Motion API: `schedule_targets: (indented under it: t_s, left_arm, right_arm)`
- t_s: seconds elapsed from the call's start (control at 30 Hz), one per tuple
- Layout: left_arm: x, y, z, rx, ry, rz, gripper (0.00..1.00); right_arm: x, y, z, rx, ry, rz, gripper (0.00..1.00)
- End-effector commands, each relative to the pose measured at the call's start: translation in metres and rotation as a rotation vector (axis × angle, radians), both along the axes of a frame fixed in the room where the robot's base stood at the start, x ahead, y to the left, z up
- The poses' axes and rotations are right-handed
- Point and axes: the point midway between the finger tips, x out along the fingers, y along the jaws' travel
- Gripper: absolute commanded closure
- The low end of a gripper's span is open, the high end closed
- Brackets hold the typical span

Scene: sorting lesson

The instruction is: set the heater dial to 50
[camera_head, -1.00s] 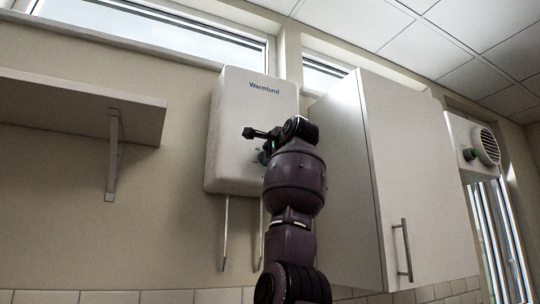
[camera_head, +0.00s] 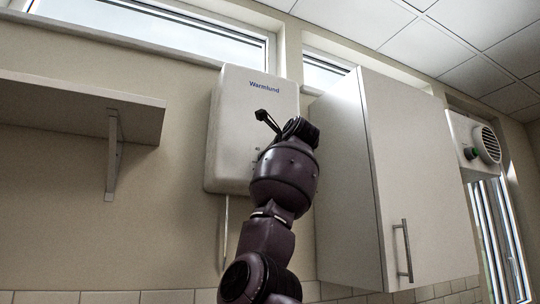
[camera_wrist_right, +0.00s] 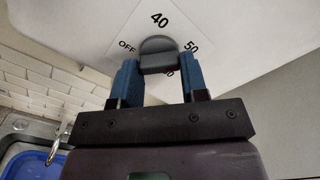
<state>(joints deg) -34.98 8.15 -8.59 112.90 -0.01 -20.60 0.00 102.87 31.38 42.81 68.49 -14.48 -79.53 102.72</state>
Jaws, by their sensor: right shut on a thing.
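The white heater (camera_head: 226,128) marked "Warmlund" hangs on the wall in the head view. In the right wrist view, its dial (camera_wrist_right: 158,46) is a dark grey knob on a white scale plate (camera_wrist_right: 172,18). "OFF", "40" and "50" are readable around it; another number below is mostly covered. I cannot make out a pointer mark on the knob. My right gripper (camera_wrist_right: 158,68) has its blue fingers on either side of the knob and is shut on it. In the head view my right arm hides the dial and fingers. My left gripper is not in view.
A wall cabinet (camera_head: 415,170) stands close to the right of the heater. A shelf (camera_head: 80,103) with a bracket is on the left wall. A round vent (camera_head: 488,145) is at the far right. A blue basin (camera_wrist_right: 35,165) shows low in the wrist view.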

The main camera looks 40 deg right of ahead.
Motion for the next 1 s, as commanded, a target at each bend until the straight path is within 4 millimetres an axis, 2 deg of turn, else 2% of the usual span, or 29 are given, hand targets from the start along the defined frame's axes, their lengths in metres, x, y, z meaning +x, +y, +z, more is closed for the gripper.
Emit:
schedule_targets:
  t_s: [0.57, 0.6, 0.73, 1.0]
  left_arm:
    - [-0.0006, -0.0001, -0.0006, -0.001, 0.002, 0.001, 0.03]
    - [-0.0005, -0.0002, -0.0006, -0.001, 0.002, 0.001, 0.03]
    - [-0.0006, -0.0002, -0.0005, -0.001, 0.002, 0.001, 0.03]
    - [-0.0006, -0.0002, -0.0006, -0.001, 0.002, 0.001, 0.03]
  right_arm:
    - [0.0007, -0.0003, -0.0025, 0.028, -0.003, 0.001, 0.83]
    - [0.0008, -0.0003, -0.0025, 0.028, -0.003, 0.001, 0.54]
    - [0.0006, -0.0002, -0.0019, 0.027, -0.004, 0.001, 0.34]
    - [-0.0003, 0.0001, -0.0011, 0.026, -0.006, 0.0, 0.34]
